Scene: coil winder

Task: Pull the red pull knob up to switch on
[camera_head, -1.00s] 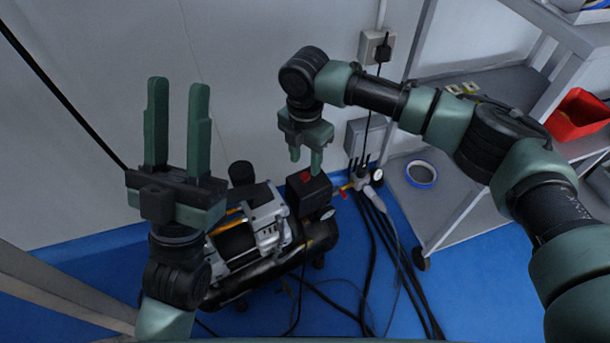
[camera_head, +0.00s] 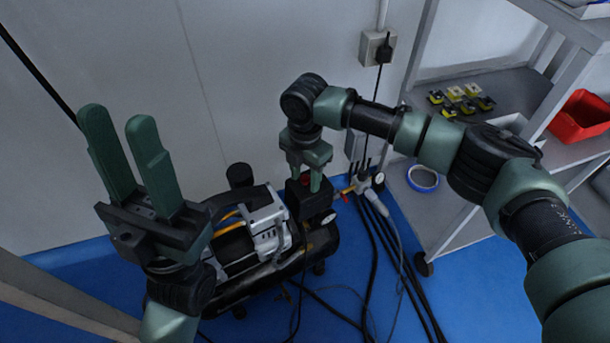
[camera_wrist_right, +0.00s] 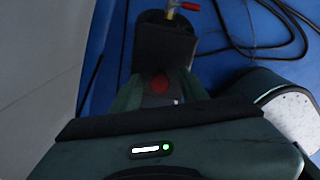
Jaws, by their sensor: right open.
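The red pull knob (camera_wrist_right: 159,85) sits on top of a black switch box (camera_wrist_right: 163,45) on the compressor (camera_head: 255,245). In the head view the knob (camera_head: 306,179) shows only as a bit of red behind my fingers. My right gripper (camera_head: 305,180) points down at the box, with its fingers on either side of the knob. In the right wrist view the open fingers (camera_wrist_right: 158,92) flank the knob, and I cannot tell whether they touch it. My left gripper (camera_head: 115,125) is raised at the left, open and empty, fingers pointing up.
A red-handled valve (camera_head: 345,193) and black hoses (camera_head: 372,250) lie right of the box. A grey shelf cart (camera_head: 450,215) with blue tape (camera_head: 422,178) and a red bin (camera_head: 582,115) stands at the right. A wall socket (camera_head: 377,47) is behind.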

